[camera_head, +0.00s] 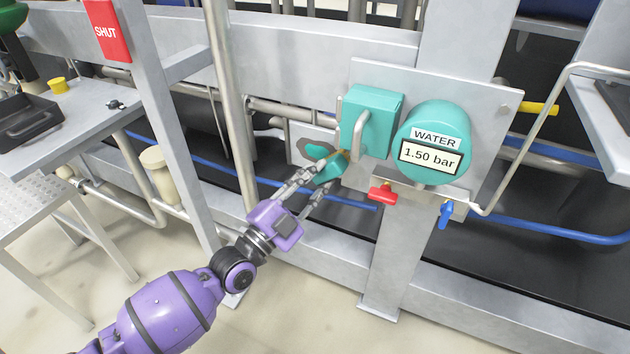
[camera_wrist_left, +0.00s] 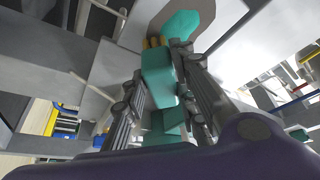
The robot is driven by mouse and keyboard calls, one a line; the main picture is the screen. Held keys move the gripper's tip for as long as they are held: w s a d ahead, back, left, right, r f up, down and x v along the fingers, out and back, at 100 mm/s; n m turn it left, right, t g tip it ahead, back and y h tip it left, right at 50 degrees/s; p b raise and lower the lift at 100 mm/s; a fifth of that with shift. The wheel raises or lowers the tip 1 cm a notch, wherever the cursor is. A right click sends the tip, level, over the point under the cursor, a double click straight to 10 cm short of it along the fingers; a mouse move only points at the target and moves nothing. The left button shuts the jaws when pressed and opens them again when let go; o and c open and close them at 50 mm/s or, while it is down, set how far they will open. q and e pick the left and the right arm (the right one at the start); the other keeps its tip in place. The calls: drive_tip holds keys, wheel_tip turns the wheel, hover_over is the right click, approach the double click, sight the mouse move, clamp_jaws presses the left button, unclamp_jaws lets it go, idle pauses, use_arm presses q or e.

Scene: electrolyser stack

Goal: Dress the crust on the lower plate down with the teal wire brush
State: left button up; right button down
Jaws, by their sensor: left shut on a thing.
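My left gripper (camera_head: 325,174) reaches in from the left and is shut on the teal wire brush (camera_head: 330,167). In the left wrist view the teal brush (camera_wrist_left: 157,68) sits between the fingers, with yellowish bristles (camera_wrist_left: 155,42) at its far end. The lower plate (camera_head: 299,131) is a pale grey panel left of the teal box. On it is a dark grey-brown patch (camera_wrist_left: 158,20) with a teal blob (camera_wrist_left: 187,20) on it; the blob also shows in the head view (camera_head: 318,150). The bristles are at the patch's edge; I cannot tell whether they touch. My right gripper is not in view.
The teal box (camera_head: 372,118) with a grey handle and the round water gauge (camera_head: 432,140) reading 1.50 bar stand close right. Red (camera_head: 382,194) and blue (camera_head: 445,212) valve handles hang below. A steel post (camera_head: 165,110) and pipes stand left, beside a table with a black tray (camera_head: 28,122).

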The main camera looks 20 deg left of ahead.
use_arm(q)
drive_tip(key=shift+w, duration=0.4)
drive_tip(key=a, duration=0.3)
drive_tip(key=shift+s, duration=0.15)
idle(0.3)
drive_tip(key=shift+w+a, duration=0.15)
drive_tip(key=shift+a, duration=0.6)
drive_tip(key=shift+w+a, duration=0.1)
drive_tip(key=shift+a, duration=0.65)
drive_tip(key=shift+a, duration=1.5)
